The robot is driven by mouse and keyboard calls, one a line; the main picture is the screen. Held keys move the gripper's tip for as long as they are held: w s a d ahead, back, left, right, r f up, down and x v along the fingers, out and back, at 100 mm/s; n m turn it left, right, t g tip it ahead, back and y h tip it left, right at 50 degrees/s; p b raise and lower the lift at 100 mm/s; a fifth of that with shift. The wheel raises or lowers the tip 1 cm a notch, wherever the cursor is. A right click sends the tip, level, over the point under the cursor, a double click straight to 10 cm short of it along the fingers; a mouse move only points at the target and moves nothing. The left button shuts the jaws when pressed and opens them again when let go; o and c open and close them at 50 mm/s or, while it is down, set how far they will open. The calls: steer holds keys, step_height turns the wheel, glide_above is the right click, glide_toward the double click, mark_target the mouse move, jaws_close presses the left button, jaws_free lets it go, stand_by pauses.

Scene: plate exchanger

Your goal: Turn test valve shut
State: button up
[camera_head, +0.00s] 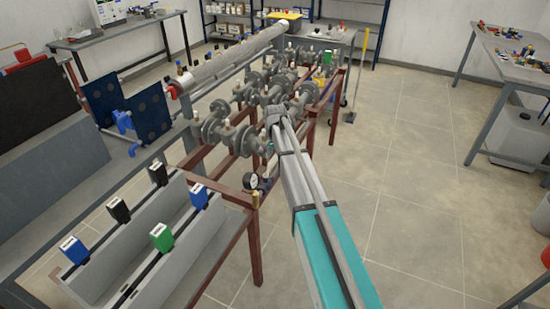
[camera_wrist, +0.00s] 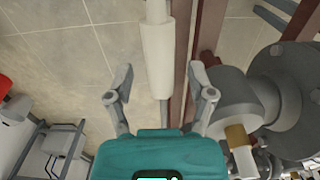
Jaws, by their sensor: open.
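In the wrist view my gripper (camera_wrist: 160,82) is open, with its two fingers spread wide. A white cylinder (camera_wrist: 156,50) on a thin grey rod shows between and beyond the fingers; I cannot tell whether it is a handle or how far off it is. Right of the fingers is a grey flanged valve body (camera_wrist: 270,85), with a pale fitting with a brass band (camera_wrist: 236,135) close by the right finger. I cannot tell which part is the test valve. In the head view my arm reaches the flanged valves (camera_head: 232,130); my gripper is hidden there.
A pressure gauge (camera_head: 252,181) sits on the red-brown pipe frame (camera_head: 254,235). A grey trough (camera_head: 140,250) with several coloured tags stands at lower left. A long grey pipe (camera_head: 230,62) runs behind. Open tiled floor (camera_head: 410,170) lies to the right, before a side table (camera_head: 510,60).

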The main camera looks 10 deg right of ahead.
jaws_close()
